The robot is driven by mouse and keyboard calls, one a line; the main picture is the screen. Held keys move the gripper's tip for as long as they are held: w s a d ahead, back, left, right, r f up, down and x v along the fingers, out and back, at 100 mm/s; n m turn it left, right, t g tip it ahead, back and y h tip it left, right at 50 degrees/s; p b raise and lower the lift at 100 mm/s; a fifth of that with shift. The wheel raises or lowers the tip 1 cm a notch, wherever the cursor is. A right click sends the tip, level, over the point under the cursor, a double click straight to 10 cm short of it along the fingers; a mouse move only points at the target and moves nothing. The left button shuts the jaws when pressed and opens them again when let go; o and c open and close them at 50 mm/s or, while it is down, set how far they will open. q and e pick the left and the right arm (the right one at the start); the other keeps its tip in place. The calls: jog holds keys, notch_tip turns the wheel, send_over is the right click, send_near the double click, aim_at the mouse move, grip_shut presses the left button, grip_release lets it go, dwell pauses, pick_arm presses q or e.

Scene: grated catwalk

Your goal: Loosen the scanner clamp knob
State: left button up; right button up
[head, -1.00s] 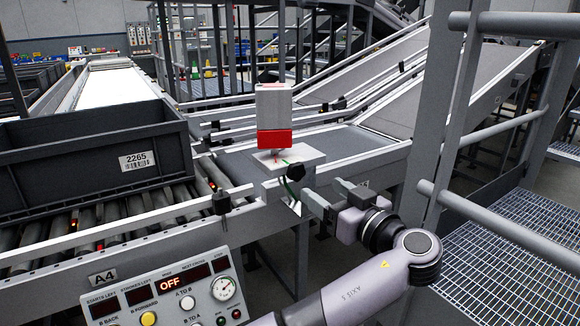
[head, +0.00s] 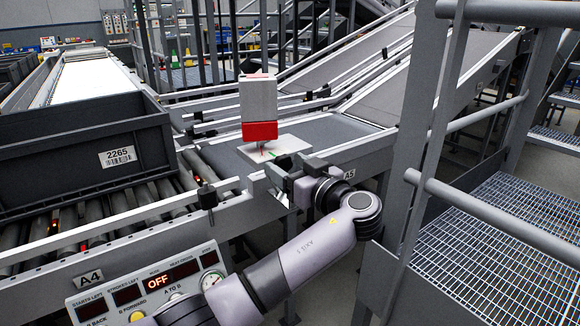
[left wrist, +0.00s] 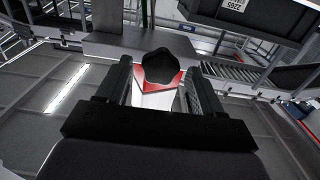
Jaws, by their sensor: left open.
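The scanner (head: 259,108) is an upright grey box with a red lower part. It stands above a pale bracket plate (head: 272,150) at the conveyor edge. My left gripper (head: 287,168) is open at the front edge of this plate and hides the clamp knob in the head view. In the left wrist view the black lobed knob (left wrist: 162,67) shows between the two spread fingers, with a gap on each side. The red and white of the scanner show behind it. I cannot tell exactly how deep the knob sits between the fingers. My right gripper is not in view.
A dark crate (head: 85,150) labelled 2265 stands on the rollers at left. A grey railing post (head: 425,150) rises close to the right of my left arm. Grated flooring (head: 490,240) lies at right.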

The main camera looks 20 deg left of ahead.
pick_arm(q)
jog(key=c, duration=1)
jog(key=shift+c, duration=0.2)
